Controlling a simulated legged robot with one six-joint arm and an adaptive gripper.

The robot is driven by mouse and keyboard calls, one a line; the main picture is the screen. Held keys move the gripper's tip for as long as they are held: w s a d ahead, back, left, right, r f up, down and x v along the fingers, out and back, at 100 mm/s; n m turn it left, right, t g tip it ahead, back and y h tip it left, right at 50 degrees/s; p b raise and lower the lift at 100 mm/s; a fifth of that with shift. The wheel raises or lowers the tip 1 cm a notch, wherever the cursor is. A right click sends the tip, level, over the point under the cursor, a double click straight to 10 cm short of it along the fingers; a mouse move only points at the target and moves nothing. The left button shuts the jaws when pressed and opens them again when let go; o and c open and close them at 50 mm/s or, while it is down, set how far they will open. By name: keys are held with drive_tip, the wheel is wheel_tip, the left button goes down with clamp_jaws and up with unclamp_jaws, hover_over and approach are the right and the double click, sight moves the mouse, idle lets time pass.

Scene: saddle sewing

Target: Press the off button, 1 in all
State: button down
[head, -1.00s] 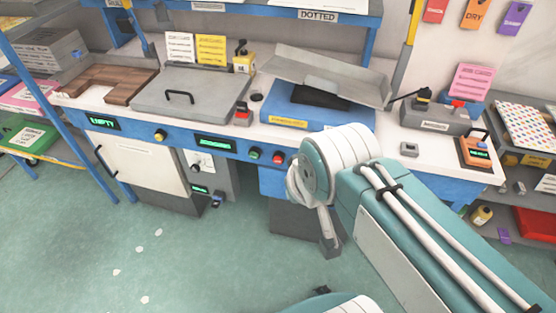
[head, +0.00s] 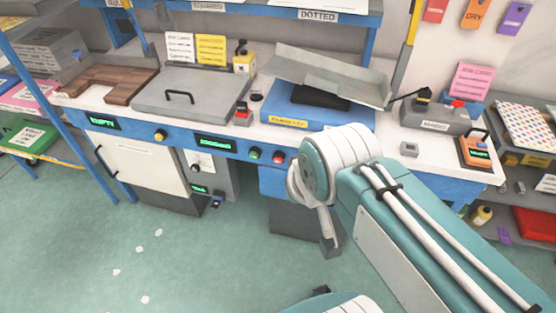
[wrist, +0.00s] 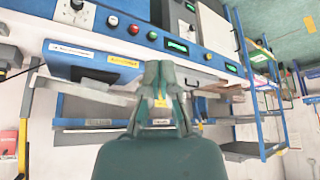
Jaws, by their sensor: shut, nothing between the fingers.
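A round red button (head: 278,158) sits on the blue front edge of the bench, right of a green button (head: 253,154). No readable label shows which button is the off one. In the wrist view, the red button (wrist: 112,20) and green button (wrist: 134,29) appear at the upper left. My gripper (wrist: 160,66) is shut and empty, with its fingertips in the middle of the wrist view, below and right of both buttons. It appears apart from them. I cannot make out the fingertips in the head view.
A green-lit display (head: 215,144) and a yellow knob (head: 160,135) are on the same bench front. A blue machine with a grey tray (head: 330,75) stands above the buttons. Another red button (head: 457,103) is on a grey box at right. Open floor lies in front.

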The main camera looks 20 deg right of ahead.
sight(278, 159)
drive_tip(key=w+d+f+n+t, duration=0.2)
drive_tip(key=w+f, duration=0.2)
drive_tip(key=w, duration=0.5)
drive_tip(key=w+d+f+n+t, duration=0.1)
drive_tip(key=w+f+n+t, duration=0.1)
drive_tip(key=w+f, duration=0.5)
drive_tip(key=w+d+f+n+t, duration=0.1)
drive_tip(key=w+d+f+n, duration=0.1)
drive_tip(key=w, duration=0.8)
drive_tip(key=w+f+n+t+y, duration=0.1)
drive_tip(key=w+f+n+t, duration=0.3)
drive_tip(key=f, duration=0.8)
drive_tip(key=s+f+n+t+y, duration=0.1)
drive_tip(key=s+f, duration=0.3)
drive_tip(key=f, duration=0.6)
drive_tip(key=shift+a+f+n+t+y, duration=0.3)
drive_tip(key=shift+a+n+t+y, duration=0.15)
drive_tip(key=shift+t, duration=0.25)
drive_tip(key=shift+w+d, duration=0.1)
drive_tip(key=w+d, duration=0.5)
drive_tip(key=w, duration=0.2)
